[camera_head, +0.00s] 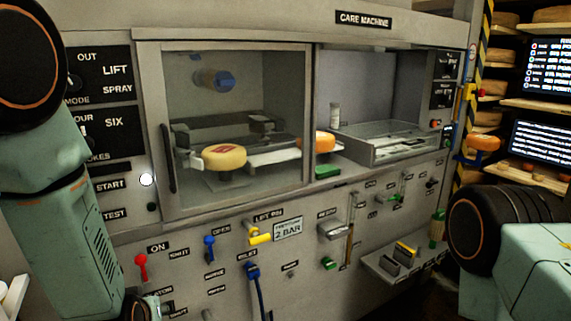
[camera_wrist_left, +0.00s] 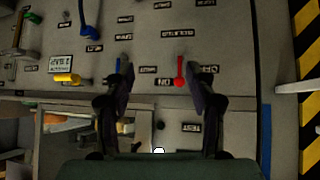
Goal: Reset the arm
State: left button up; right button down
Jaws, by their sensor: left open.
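My left arm (camera_head: 50,200) comes down the left side of the head view, in front of the machine panel, and its lower end is cut off. My left gripper (camera_wrist_left: 160,72) shows in the left wrist view with its two dark fingers apart and nothing between them. It faces the control panel, with the red lever (camera_wrist_left: 180,72) in front of it, nearer the right finger. I cannot tell the distance to the panel. My right arm (camera_head: 515,245) enters at the lower right of the head view; its gripper is out of the picture.
The care machine (camera_head: 235,32) fills the middle. A cheese wheel (camera_head: 223,158) sits behind its glass door, and an orange one (camera_head: 324,142) sits in the opening to the right. The red lever (camera_head: 141,266), blue levers and a yellow handle (camera_head: 259,238) stick out. Shelves hold more cheeses.

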pick_arm(q)
jog(key=s+d+f+m+g+h+b, duration=0.1)
jog(key=s+f+g, duration=0.2)
jog(key=s+f, duration=0.4)
jog(key=s+d+f+m+g+b, duration=0.1)
jog(key=s+f+g, duration=0.2)
jog(key=s+f, duration=0.5)
jog(key=s+d+f+m+g+h+b, duration=0.1)
jog(key=s+f, duration=0.6)
jog(key=s, duration=0.9)
jog(key=shift+s+d+f+m+g+h, duration=0.2)
jog(key=shift+s+d+m+g+h, duration=0.15)
jog(key=shift+g, duration=0.55)
